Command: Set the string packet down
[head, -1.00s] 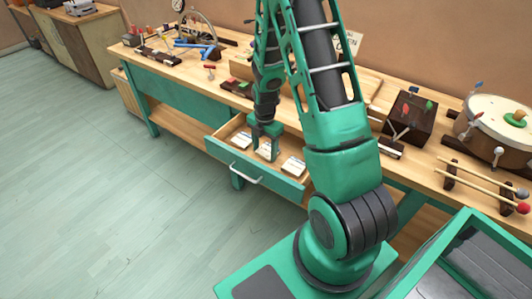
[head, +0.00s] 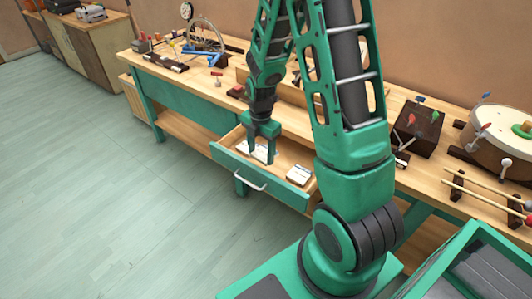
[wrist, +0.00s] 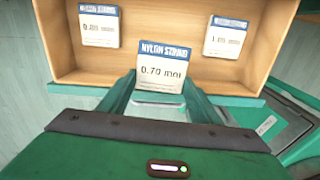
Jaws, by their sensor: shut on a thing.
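My gripper (head: 262,150) is over the open drawer and shut on a string packet (wrist: 161,68). In the wrist view the packet is white with a blue top band and reads "0.70 mm". It lies between the two fingertips, which are partly hidden behind its edges. Two more packets lie in the drawer (wrist: 150,62): one reading 0.80 or similar (wrist: 99,27) at left, and one starting with "1" (wrist: 225,38) at right. In the head view the right packet (head: 299,174) sits apart from my gripper. Whether the held packet touches the drawer floor I cannot tell.
The drawer's green front with its handle (head: 250,180) sticks out from the workbench (head: 440,175). On the bench stand a drum (head: 497,135), a dark block with coloured pegs (head: 416,128) and blue tools (head: 201,53). Bare drawer floor shows between the packets.

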